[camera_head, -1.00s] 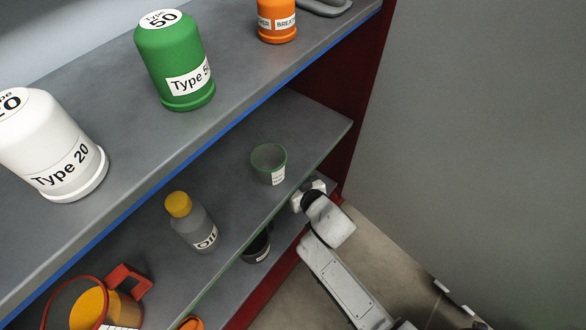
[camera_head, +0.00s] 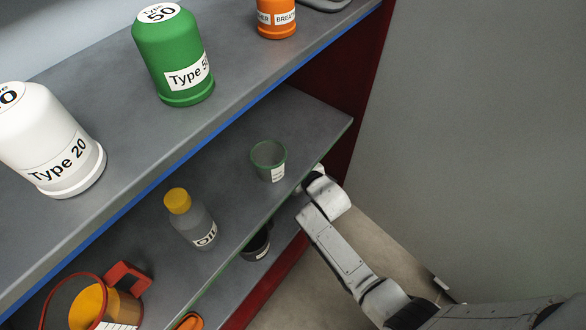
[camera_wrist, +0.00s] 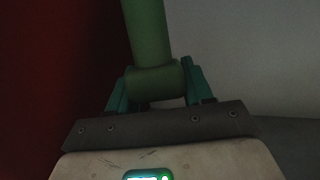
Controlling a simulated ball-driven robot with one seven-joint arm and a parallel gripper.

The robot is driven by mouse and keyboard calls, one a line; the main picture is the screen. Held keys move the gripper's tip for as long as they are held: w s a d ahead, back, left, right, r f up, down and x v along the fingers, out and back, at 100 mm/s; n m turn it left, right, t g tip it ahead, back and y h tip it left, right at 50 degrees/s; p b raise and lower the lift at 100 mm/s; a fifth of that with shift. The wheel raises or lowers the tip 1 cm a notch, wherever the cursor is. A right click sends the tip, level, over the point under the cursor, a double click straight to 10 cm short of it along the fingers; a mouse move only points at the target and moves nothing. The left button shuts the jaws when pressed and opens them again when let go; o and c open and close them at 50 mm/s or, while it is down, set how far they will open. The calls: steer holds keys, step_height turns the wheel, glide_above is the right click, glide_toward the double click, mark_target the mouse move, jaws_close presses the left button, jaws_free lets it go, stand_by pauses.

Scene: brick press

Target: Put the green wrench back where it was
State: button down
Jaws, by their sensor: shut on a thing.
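The green wrench (camera_wrist: 148,35) shows in the wrist view as a thick green shaft with a rounded end between my fingers. My gripper (camera_wrist: 156,82) is shut on that end, with one teal finger on each side. The shaft runs away from the gripper toward the top of the picture. The far end of the wrench is out of view. In the head view my arm reaches in at the right end of the shelves, and the gripper and wrench are hidden behind the edge of the middle shelf.
The middle shelf (camera_head: 310,125) holds a green-rimmed cup (camera_head: 268,155), a yellow-capped oil bottle (camera_head: 190,215) and a red-handled jug (camera_head: 88,300). A dark container (camera_head: 256,243) stands below. The top shelf holds large green (camera_head: 170,50) and white (camera_head: 50,140) containers. A dark red side panel (camera_head: 345,90) closes the right end.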

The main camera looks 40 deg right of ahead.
step_height(320, 180, down, 3)
steer(key=shift+r+b, duration=0.2)
steer(key=shift+b, duration=0.75)
steer(key=shift+w+d+f, duration=0.2)
steer(key=shift+f, duration=0.05)
steer(key=shift+f, duration=0.2)
steer(key=shift+c, duration=2.3)
jaws_free()
